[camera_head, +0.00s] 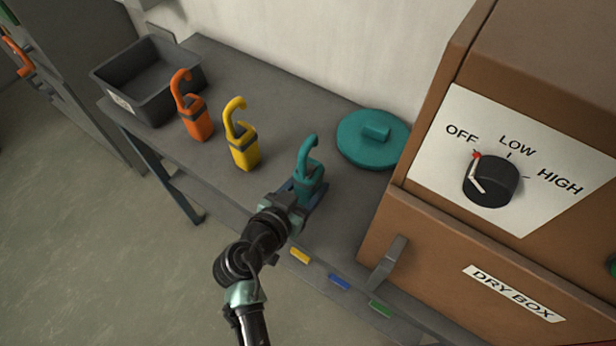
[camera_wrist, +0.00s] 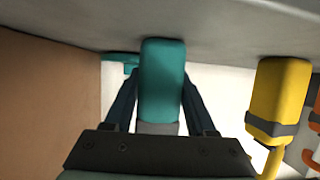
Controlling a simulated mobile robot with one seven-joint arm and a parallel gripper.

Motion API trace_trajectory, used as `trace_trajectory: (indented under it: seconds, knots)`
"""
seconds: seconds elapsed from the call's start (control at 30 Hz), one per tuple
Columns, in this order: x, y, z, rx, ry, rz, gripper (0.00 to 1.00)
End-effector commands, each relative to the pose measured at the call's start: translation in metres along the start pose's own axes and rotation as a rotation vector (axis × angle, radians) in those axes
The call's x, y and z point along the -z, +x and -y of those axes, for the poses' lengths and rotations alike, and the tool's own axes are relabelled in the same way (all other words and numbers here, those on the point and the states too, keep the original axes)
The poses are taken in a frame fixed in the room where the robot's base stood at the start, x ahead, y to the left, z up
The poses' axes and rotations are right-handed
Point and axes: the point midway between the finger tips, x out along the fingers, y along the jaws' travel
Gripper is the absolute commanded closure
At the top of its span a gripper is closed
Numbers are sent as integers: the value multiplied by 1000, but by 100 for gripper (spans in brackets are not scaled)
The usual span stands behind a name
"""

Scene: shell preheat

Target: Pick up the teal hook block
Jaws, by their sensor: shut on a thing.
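The teal hook block (camera_head: 309,176) stands upright on the dark grey bench, its hook pointing up. My gripper (camera_head: 303,191) reaches it from the front and is shut on its body. In the wrist view the teal hook block (camera_wrist: 162,80) sits between the two dark fingers (camera_wrist: 160,100). Its base appears to be at the bench surface; I cannot tell whether there is a gap. Part of its lower body is hidden by my gripper in the head view.
A yellow hook block (camera_head: 242,150) and an orange one (camera_head: 196,118) stand to the left, near a grey bin (camera_head: 112,98). A teal round lid (camera_head: 358,150) lies behind. The brown dry box (camera_head: 440,250) is at right, its knob (camera_head: 492,182) at OFF. Coloured tags mark the bench's front edge.

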Motion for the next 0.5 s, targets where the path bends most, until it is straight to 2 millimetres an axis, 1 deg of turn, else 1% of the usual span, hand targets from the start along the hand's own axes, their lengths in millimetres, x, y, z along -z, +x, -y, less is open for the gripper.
trace_trajectory:
  seconds: [0.07,0.4,0.5]
  knots:
    - [0,0,0,0,0,0,100]
    - [2,0,0,1,1,-4,100]
    - [7,-2,1,2,2,-6,100]
